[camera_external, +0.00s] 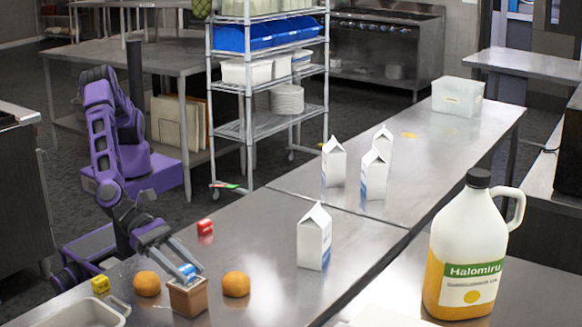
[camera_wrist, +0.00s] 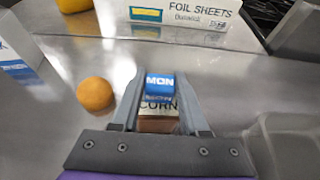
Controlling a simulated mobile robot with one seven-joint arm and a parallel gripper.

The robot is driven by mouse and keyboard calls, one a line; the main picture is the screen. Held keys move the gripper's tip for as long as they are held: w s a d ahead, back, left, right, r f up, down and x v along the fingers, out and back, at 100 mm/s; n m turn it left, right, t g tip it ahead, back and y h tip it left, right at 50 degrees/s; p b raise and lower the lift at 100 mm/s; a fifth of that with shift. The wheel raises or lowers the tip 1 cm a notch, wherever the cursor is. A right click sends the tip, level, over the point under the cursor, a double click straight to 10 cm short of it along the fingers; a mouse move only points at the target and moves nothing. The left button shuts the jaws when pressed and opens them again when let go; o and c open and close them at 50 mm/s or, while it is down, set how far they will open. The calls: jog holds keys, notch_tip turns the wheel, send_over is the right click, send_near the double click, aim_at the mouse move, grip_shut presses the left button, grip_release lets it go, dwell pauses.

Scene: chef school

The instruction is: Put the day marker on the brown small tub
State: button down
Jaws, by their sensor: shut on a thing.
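My gripper (camera_external: 190,273) is shut on the blue day marker (camera_external: 187,269), which reads "MON" in the wrist view (camera_wrist: 160,84). The brown small tub (camera_external: 188,298) stands on the steel table directly below the marker. Its "CORN" label, partly covered, shows between my fingers in the wrist view (camera_wrist: 158,106). The marker is over the tub's top, at or very close to it; I cannot tell whether they touch. My fingers hide part of the tub's rim.
A red block (camera_external: 205,227) and a yellow block (camera_external: 100,284) lie nearby. A carton (camera_external: 314,240) and a large jug (camera_external: 462,250) stand right.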

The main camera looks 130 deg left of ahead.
jog(key=shift+c, duration=2.1)
grip_release()
jog(key=shift+r+p, duration=0.15)
jog(key=shift+p, duration=0.15)
jog(key=shift+s+r, duration=0.1)
jog(key=shift+s, duration=0.2)
jog(key=v, duration=1.1)
jog(key=shift+s+b, duration=0.15)
jog(key=shift+b, duration=0.25)
jog(key=shift+r, duration=0.1)
